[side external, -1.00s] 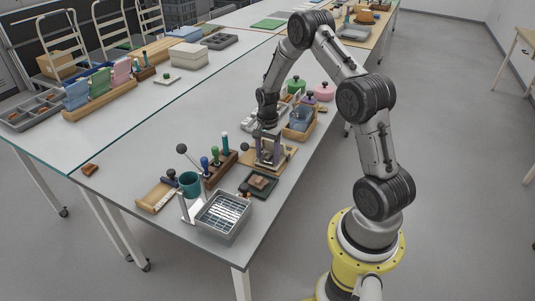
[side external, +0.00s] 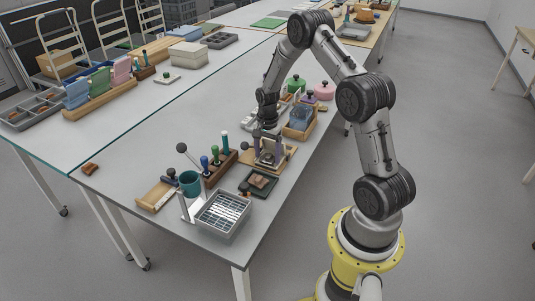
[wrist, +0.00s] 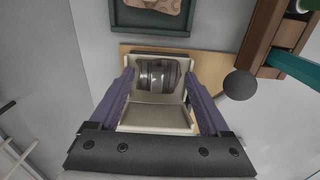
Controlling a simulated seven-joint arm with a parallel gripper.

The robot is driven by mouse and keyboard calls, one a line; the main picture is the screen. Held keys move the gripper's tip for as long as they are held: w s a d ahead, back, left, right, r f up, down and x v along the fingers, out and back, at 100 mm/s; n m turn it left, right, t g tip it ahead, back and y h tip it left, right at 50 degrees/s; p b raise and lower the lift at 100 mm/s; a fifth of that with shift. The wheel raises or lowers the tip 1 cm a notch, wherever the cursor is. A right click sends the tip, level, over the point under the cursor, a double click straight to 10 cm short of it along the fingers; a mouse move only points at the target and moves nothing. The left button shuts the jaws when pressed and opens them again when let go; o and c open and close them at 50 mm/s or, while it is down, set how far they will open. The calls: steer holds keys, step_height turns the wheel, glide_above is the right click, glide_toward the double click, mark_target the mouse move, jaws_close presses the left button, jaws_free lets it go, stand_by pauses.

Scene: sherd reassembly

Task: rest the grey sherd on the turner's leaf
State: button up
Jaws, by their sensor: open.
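The grey sherd (wrist: 158,74) is a dark, ribbed, curved piece at the far end of a cream fixture, which I take to be the turner's leaf (wrist: 152,117). The sherd appears to lie against the cream surface; exact contact is hard to tell. The fixture stands on a wooden board (wrist: 208,60). My gripper (wrist: 158,80) is open, its two purple fingers on either side of the sherd with visible gaps. In the side view my gripper (side external: 267,149) is over the same board, and the sherd is small there.
A dark green tray (wrist: 122,18) with a beige sherd lies beyond the board. A grey ball knob (wrist: 239,84) and a wooden rack (wrist: 288,35) with a teal-handled tool are close on the right. In the side view a wire-rack basin (side external: 224,216) stands nearer the table corner.

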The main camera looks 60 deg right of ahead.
steer(key=shift+r, duration=0.15)
steer(key=shift+a+r, duration=0.3)
steer(key=shift+r, duration=0.5)
steer(key=shift+a+r, duration=0.25)
steer(key=shift+r, duration=0.55)
steer(key=shift+a+r, duration=0.3)
steer(key=shift+r, duration=0.5)
